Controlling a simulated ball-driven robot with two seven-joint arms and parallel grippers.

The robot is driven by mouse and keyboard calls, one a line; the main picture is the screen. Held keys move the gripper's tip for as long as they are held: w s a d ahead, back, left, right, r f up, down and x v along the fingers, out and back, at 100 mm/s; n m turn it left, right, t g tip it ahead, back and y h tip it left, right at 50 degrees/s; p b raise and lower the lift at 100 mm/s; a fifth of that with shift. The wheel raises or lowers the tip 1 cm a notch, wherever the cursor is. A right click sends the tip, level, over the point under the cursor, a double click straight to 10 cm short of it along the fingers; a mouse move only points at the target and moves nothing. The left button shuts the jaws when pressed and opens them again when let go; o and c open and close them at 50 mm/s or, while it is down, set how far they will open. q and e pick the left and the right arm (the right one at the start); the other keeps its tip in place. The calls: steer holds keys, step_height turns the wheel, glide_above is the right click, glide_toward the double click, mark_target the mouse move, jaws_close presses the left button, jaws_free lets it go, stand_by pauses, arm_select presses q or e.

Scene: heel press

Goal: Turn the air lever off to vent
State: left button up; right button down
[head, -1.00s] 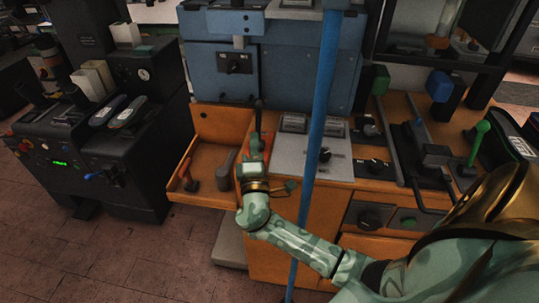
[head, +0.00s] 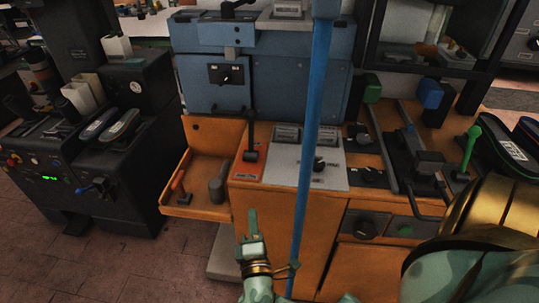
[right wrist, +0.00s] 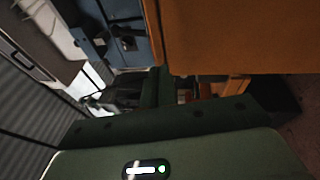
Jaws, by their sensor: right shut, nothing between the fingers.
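A black lever (head: 250,137) stands upright on a red-orange plate (head: 249,170) at the left end of the orange bench top. Its label is too small to read, so I cannot confirm it is the air lever. My right gripper (head: 252,213) is shut and empty, in front of the bench and below the plate, apart from the lever. In the right wrist view, the gripper's dark green body fills the lower part, and the lever cannot be made out. My left gripper is not in view.
A blue post (head: 310,140) stands upright just right of the gripper. An orange tray (head: 212,210) with a red-handled tool and a grey tool sits left of the lever. A black machine with a blue handle (head: 92,188) stands left. A green lever (head: 470,145) stands right.

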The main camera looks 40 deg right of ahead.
steer(key=s+f+g+y, duration=0.2)
steer(key=f, duration=0.6)
steer(key=s+d+f+g+y, duration=0.1)
steer(key=s+f+g+y, duration=0.1)
steer(key=f, duration=0.6)
steer(key=shift+s+n+g, duration=0.3)
steer(key=shift+s+g, duration=0.1)
steer(key=shift+f, duration=0.1)
